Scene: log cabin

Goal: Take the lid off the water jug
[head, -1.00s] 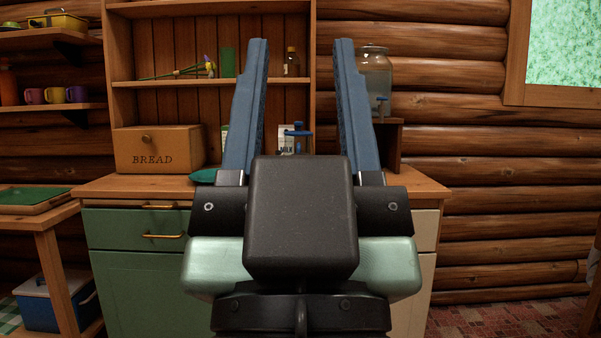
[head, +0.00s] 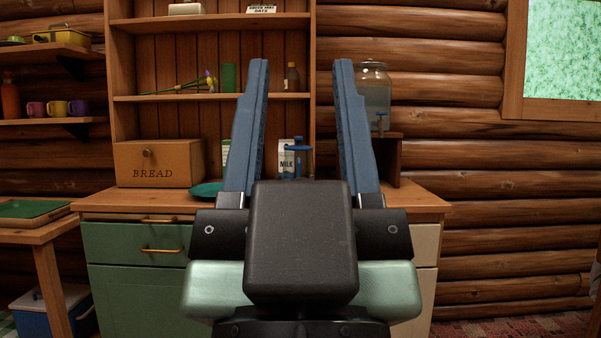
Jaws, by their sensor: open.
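A clear glass water jug (head: 376,92) with a blue tap stands on a raised wooden stand at the right end of the counter. Its lid (head: 371,66) sits on top of it. My gripper (head: 300,68) is open and empty, with its two blue fingers pointing up and away. In the picture the right finger overlaps the jug's left edge; the jug is not between the fingers. A blue T-shaped piece (head: 298,148) shows between the fingers beside a milk carton (head: 286,158); its lower part is hidden by my gripper.
A wooden shelf unit (head: 190,98) holding flowers, a green cup and a bottle rises behind. Log wall fills the right side.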

